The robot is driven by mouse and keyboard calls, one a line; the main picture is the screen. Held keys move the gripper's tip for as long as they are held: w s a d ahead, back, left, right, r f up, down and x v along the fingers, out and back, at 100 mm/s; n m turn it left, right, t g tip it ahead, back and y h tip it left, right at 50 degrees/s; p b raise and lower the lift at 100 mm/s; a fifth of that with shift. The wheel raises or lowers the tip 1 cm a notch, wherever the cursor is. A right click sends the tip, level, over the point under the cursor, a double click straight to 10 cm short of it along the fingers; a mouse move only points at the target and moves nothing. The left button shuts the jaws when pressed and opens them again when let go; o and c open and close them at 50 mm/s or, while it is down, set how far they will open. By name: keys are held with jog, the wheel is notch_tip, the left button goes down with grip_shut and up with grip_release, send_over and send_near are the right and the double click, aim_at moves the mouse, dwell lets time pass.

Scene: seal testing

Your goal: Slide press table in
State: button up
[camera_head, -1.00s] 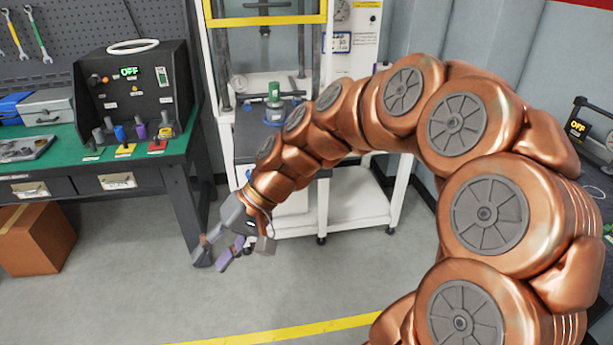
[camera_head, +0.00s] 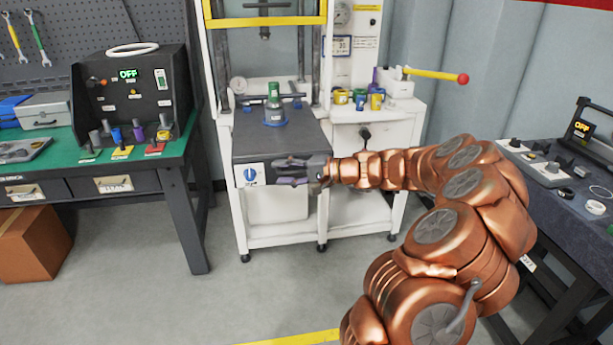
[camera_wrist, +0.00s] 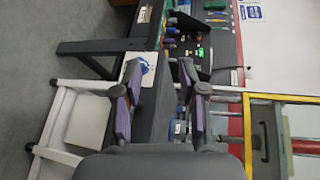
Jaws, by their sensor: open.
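The press table (camera_head: 300,138) is a dark grey slab that juts forward from the white press frame. Its front face has a white label with a blue dial mark (camera_head: 250,174). A green-topped fixture (camera_head: 273,95) stands on the slab in a blue ring. My gripper (camera_head: 282,172) is in front of the right part of the front face; I cannot tell whether it touches. In the wrist view my gripper (camera_wrist: 160,98) is open with its two purple-padded fingers apart, and the dark slab (camera_wrist: 150,112) shows between and beyond them.
The green-topped bench (camera_head: 60,155) with a control box (camera_head: 135,95) stands left. A white side shelf (camera_head: 385,112) holds coloured cups and a yellow lever (camera_head: 435,75) with a red knob. A dark table (camera_head: 570,190) is right. The floor in front is clear.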

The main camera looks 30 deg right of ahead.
jog(key=d+f+m+t+h+b, duration=0.1)
jog(key=d+f+m+t+h, duration=0.4)
jog(key=d, duration=0.9)
jog(key=shift+w+a+f+n+g+y+p, duration=0.15)
jog(key=shift+w+a+f+g+y, duration=0.2)
jog(key=shift+w, duration=0.8)
jog(key=shift+w+a+f+n+g+y+p, duration=0.1)
jog(key=shift+w+a+f+g+p, duration=0.15)
jog(key=shift+w+a+f, duration=0.6)
jog(key=shift+w+a+f+n+g+y+p, duration=0.15)
jog(key=shift+w+g+y, duration=0.2)
jog(key=shift+w, duration=1.1)
jog(key=shift+r, duration=0.15)
grip_shut()
